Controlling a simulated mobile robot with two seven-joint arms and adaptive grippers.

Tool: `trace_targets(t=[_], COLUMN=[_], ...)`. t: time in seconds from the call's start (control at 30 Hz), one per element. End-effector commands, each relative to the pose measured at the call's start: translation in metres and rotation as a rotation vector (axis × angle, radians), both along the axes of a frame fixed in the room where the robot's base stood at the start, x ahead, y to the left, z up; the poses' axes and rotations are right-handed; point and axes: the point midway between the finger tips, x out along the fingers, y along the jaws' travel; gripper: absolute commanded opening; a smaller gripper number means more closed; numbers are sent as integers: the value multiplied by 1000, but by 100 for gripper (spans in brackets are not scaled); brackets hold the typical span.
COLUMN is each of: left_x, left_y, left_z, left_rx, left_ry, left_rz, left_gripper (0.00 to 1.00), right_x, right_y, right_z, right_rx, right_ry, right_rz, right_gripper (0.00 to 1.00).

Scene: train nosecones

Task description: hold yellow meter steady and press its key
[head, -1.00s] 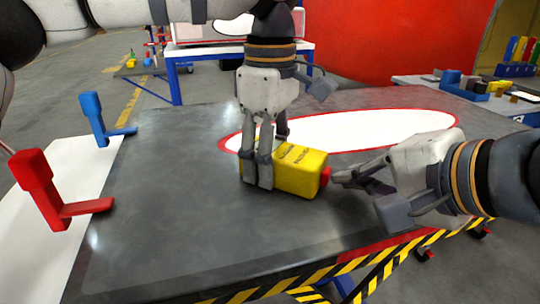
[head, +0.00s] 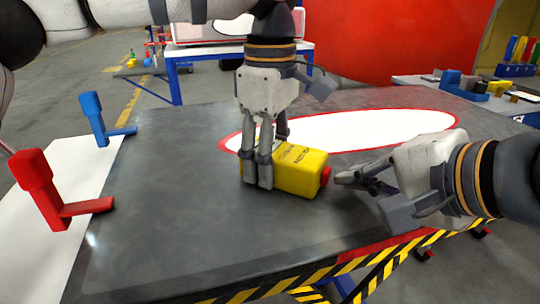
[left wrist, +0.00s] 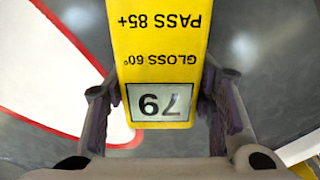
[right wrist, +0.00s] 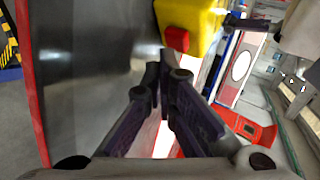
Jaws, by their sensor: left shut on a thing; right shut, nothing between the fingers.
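The yellow meter (head: 300,171) lies on the grey table, its red key (head: 325,176) on its right end. In the left wrist view the meter (left wrist: 160,40) reads "GLOSS 60°" and "PASS 85+", and its display (left wrist: 160,103) shows 79. My left gripper (head: 261,165) points down and is shut on the meter, one finger on each side. My right gripper (head: 345,180) is shut and empty, its tips a little to the right of the red key and apart from it. In the right wrist view the red key (right wrist: 176,39) is just beyond the fingertips (right wrist: 165,75).
A white oval with a red rim (head: 400,126) lies behind the meter. A blue clamp (head: 95,118) and a red clamp (head: 42,190) stand at the table's left edge. Striped tape (head: 350,265) marks the front edge. The table's front left is clear.

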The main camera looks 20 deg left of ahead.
Motion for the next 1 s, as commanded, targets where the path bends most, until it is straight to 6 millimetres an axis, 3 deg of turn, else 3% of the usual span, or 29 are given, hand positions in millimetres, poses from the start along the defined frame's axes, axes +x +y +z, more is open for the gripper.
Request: trace_targets(t=[0.3, 0.7, 1.0], left_x=[-1, -1, -1], left_y=[0, 0, 0], left_z=[-4, -4, -4], left_rx=[2, 2, 2], left_ry=[9, 9, 9], left_rz=[-1, -1, -1], left_gripper=[8, 8, 8], right_x=[0, -4, -6], right_y=[-6, -55, -64], right_z=[-1, -1, -1], right_rx=[0, 1, 0], right_ry=[1, 1, 2], right_rz=[-1, -3, 0], right_gripper=[0, 0, 0])
